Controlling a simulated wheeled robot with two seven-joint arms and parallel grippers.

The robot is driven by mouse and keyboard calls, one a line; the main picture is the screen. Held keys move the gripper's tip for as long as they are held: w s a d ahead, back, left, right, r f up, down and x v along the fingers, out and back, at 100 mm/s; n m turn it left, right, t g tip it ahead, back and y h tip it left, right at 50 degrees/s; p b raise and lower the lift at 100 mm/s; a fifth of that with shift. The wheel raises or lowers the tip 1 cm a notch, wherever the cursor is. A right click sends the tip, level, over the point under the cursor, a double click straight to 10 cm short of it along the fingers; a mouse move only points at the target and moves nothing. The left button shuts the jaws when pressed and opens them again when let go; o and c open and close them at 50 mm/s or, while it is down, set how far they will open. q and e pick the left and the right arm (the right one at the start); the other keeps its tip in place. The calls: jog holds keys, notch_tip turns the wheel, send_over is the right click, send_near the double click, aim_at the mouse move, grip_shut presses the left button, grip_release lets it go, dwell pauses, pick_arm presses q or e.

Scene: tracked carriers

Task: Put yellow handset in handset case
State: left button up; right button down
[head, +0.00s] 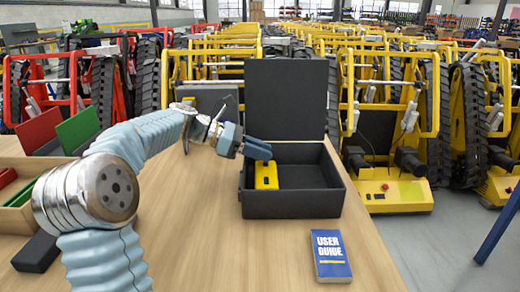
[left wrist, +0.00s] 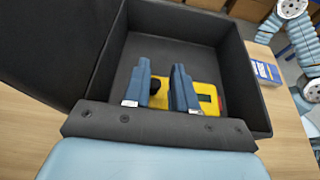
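The yellow handset (head: 266,177) is inside the open black handset case (head: 292,205), toward its left side. It also shows in the left wrist view (left wrist: 206,96), partly hidden behind my fingers, with a dark patch on it. The case also shows in the left wrist view (left wrist: 240,75). My left gripper (head: 258,149) is over the handset. Its two fingers (left wrist: 160,90) are apart, and the handset extends past the right-hand one, so they do not appear closed on it. My right gripper is not seen; light blue arm links of mine show at the right of the left wrist view.
The case lid (head: 287,98) stands upright at the back. A blue user guide (head: 330,256) lies in front on the wooden table (head: 225,245). A wooden bin (head: 22,213) with red and green panels stands at left, near a dark block (head: 38,252). Tracked carriers fill the background.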

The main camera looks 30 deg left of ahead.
pick_arm(q)
jog(key=shift+o, duration=1.3)
jog(key=shift+r, duration=0.15)
jog(key=p+v, duration=0.1)
jog(key=v, duration=1.1)
jog(key=shift+r, duration=0.5)
